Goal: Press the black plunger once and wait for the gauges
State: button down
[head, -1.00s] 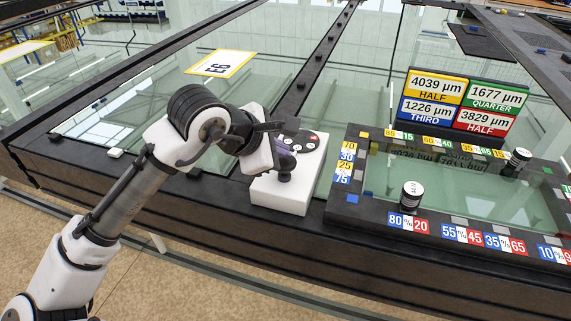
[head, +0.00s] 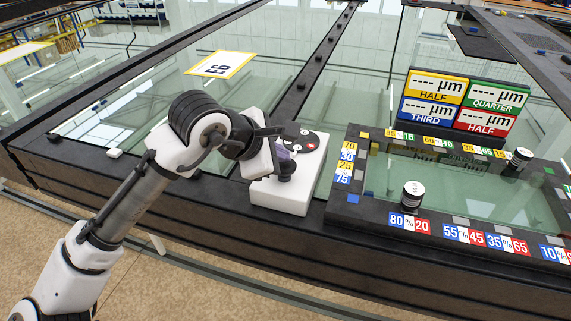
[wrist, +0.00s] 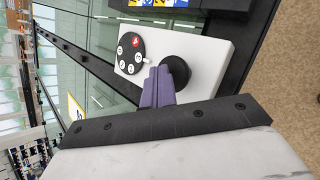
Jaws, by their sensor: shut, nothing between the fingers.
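The black plunger (head: 285,170) stands on a white box (head: 283,196) at the table's front edge. My gripper (head: 285,152) is shut and empty, its purple fingers right at the plunger. In the wrist view the fingers (wrist: 156,88) lie beside the plunger's round black top (wrist: 177,71); I cannot tell whether they touch. The gauge board (head: 465,100) shows dashes before "µm" on its panels, with the labels HALF, QUARTER, THIRD and HALF. A black dial disc (head: 305,141) with a red mark sits at the back of the white box.
A black frame with coloured number labels (head: 408,222) lies right of the box. Two dark cylinders with white tops (head: 413,194) (head: 518,159) stand on it. A yellow-edged card (head: 221,64) lies on the glass behind my arm.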

jog(key=shift+r+p, duration=1.05)
jog(key=shift+r, duration=0.05)
notch_tip(320, 180, up, 6)
jog(key=p, duration=0.6)
dwell(0.3)
